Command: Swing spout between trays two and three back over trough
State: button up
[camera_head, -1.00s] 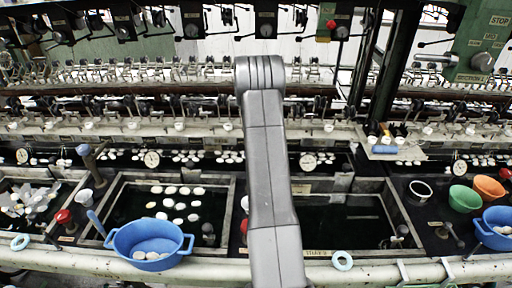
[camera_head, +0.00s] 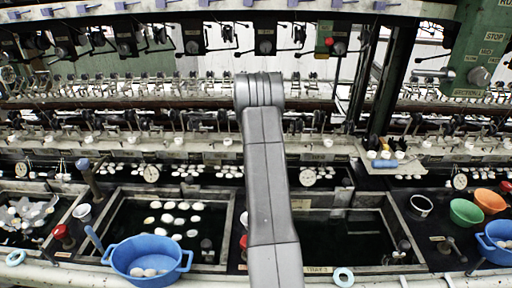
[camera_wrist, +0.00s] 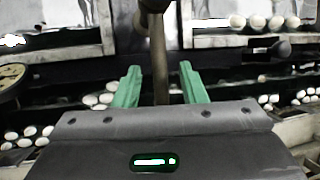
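My gripper (camera_wrist: 159,72) is open in the wrist view, with green fingers on both sides of a dark brown upright pipe (camera_wrist: 159,50). The pipe appears to be the spout between trays two and three. It runs down between the fingers, and I cannot tell whether they touch it. In the head view my arm hides the gripper and most of the spout area. Tray two (camera_head: 109,232) holds several pale cocoons in dark water. Tray three (camera_head: 318,269) is right of my arm, with dark water. The trough behind the trays is only partly visible.
A blue basin (camera_head: 148,262) stands at tray two's front edge. A red knob (camera_head: 243,241) shows beside my arm. Dial gauges (camera_head: 151,173) line the back. Green (camera_head: 466,212) and orange (camera_head: 489,200) bowls stand at right.

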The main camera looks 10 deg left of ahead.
jog(key=v, duration=1.3)
dwell(0.9)
